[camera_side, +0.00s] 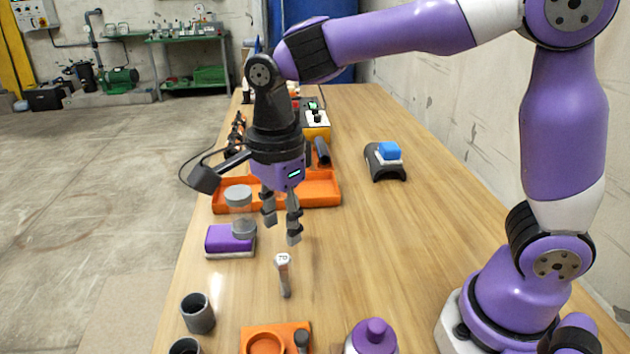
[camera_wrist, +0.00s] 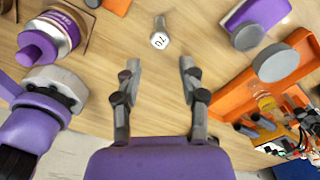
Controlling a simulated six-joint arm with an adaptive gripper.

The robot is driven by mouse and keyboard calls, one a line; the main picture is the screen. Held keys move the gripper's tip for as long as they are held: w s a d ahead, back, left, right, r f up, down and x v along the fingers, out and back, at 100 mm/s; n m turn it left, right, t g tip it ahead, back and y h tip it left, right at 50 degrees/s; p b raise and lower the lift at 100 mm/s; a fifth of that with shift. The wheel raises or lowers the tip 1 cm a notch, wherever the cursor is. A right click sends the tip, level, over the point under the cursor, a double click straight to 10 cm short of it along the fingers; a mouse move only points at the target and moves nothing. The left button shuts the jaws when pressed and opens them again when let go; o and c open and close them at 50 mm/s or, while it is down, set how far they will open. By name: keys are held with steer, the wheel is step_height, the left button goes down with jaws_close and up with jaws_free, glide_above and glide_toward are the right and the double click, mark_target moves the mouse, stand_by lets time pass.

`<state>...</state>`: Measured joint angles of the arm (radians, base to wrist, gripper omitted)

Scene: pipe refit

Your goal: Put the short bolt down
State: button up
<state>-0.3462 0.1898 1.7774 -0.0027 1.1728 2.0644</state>
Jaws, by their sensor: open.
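My gripper (camera_side: 281,229) is above the bolt, pointing down, open and empty, with a visible gap to the head. In the wrist view my gripper's fingers (camera_wrist: 158,68) are spread apart with nothing between them.
An orange tray (camera_side: 322,190) is behind. Grey cups (camera_side: 198,313), an orange holder (camera_side: 288,329) and a purple-capped bottle (camera_side: 372,336) stand in front. The table's right side is mostly clear.

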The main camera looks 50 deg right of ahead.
steer(key=s+d+r+n+t, duration=0.2)
steer(key=s+d+n, duration=0.2)
steer(key=n, duration=0.5)
steer(key=s+d+r+n+t, duration=0.2)
steer(key=d+n, duration=0.4)
steer(key=n, duration=0.4)
steer(key=shift+s+d+n+t, duration=0.3)
steer(key=shift+s+t, duration=0.5)
steer(key=shift+s, duration=0.55)
